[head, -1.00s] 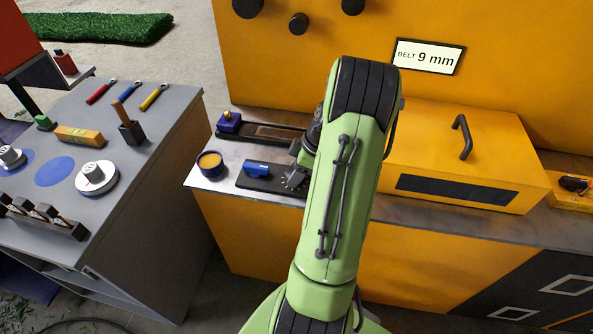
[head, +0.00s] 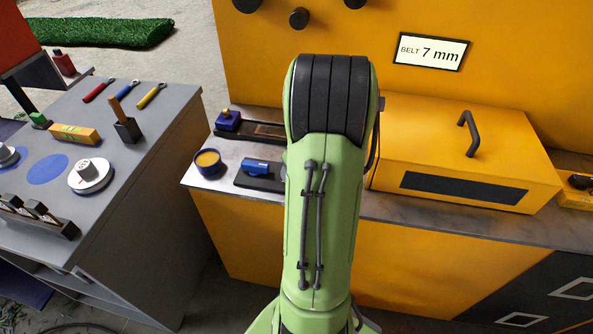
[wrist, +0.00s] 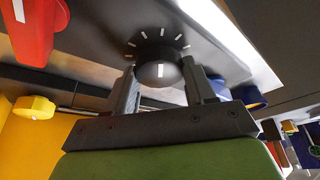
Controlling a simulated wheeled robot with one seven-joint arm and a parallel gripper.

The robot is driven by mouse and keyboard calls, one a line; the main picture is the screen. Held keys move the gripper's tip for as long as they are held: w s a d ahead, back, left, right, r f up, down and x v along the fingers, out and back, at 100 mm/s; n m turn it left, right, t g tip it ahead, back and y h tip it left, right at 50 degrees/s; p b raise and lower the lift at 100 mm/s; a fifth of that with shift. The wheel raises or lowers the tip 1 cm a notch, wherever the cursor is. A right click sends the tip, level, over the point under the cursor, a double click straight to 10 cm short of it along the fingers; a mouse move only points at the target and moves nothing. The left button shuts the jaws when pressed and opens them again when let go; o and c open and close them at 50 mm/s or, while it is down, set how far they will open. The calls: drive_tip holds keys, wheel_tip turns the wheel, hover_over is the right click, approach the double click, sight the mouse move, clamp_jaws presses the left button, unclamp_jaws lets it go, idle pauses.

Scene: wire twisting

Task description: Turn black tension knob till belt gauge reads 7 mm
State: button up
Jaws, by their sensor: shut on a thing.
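The belt gauge (head: 431,52) on the yellow machine reads 7 mm in the head view. The black tension knob (wrist: 158,72) shows in the wrist view, with a white pointer mark and a ring of white tick marks around it on a dark plate. My gripper (wrist: 162,88) has one finger on each side of the knob and is shut on it. In the head view my green arm hides the knob and the gripper.
A red knob (wrist: 38,25) and a yellow knob (wrist: 34,107) are near in the wrist view. In the head view a blue block (head: 256,168) and a round blue cup (head: 207,163) stand left of my arm. A yellow box (head: 465,150) with a handle is to the right.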

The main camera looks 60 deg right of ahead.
drive_tip(key=shift+m, duration=0.6)
drive_tip(key=o, duration=1)
drive_tip(key=shift+o, duration=0.2)
drive_tip(key=p+v, duration=0.4)
drive_tip(key=v, duration=1.1)
drive_tip(key=shift+a+r+p, duration=0.3)
drive_tip(key=shift+r+p, duration=0.05)
drive_tip(key=shift+r, duration=0.05)
drive_tip(key=shift+w, duration=0.1)
